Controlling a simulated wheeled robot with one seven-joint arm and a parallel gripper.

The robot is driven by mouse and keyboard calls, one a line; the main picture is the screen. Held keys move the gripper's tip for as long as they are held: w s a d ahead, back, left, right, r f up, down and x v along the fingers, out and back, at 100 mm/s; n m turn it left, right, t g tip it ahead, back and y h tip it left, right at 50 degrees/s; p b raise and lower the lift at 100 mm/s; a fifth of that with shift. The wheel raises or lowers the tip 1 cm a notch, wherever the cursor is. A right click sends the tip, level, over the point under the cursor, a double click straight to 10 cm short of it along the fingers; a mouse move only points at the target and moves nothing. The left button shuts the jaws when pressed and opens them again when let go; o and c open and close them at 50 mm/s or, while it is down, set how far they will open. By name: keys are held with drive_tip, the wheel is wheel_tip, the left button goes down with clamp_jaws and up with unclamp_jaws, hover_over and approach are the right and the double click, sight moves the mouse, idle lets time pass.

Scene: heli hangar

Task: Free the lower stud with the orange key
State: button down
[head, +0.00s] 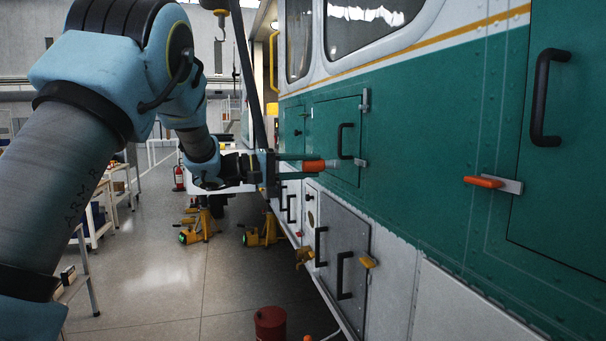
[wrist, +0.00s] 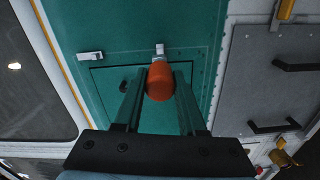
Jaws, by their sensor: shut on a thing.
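My gripper (head: 314,166) is shut on the orange key (head: 316,165), with one green finger on each side of its handle. The key also shows between the fingers in the wrist view (wrist: 160,84). Its pale metal end meets or overlaps the lower stud (head: 360,162) at the edge of a small green hatch (head: 331,118). I cannot tell whether it is fully seated. In the wrist view the lower fitting (wrist: 160,49) shows just beyond the key. The upper stud (head: 365,100) has a pale fitting, also seen in the wrist view (wrist: 90,57).
A second orange handle (head: 484,182) on a pale plate projects from the green side at right. Black door handles (head: 546,97) and a grey lower hatch (head: 343,255) with a yellow fitting (head: 368,262) are nearby. A red drum (head: 270,323) and yellow jacks (head: 199,226) stand on the floor.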

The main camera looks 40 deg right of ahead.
sight(332, 165)
drive_tip(key=shift+x, duration=1.4)
drive_tip(key=shift+x, duration=1.85)
idle(2.7)
drive_tip(key=shift+w, duration=0.1)
drive_tip(key=shift+m+b, duration=0.35)
drive_tip(key=shift+m, duration=0.65)
drive_tip(key=shift+m+b, duration=0.45)
drive_tip(key=shift+m, duration=0.55)
drive_tip(key=shift+m+b, duration=0.5)
drive_tip(key=shift+m, duration=0.5)
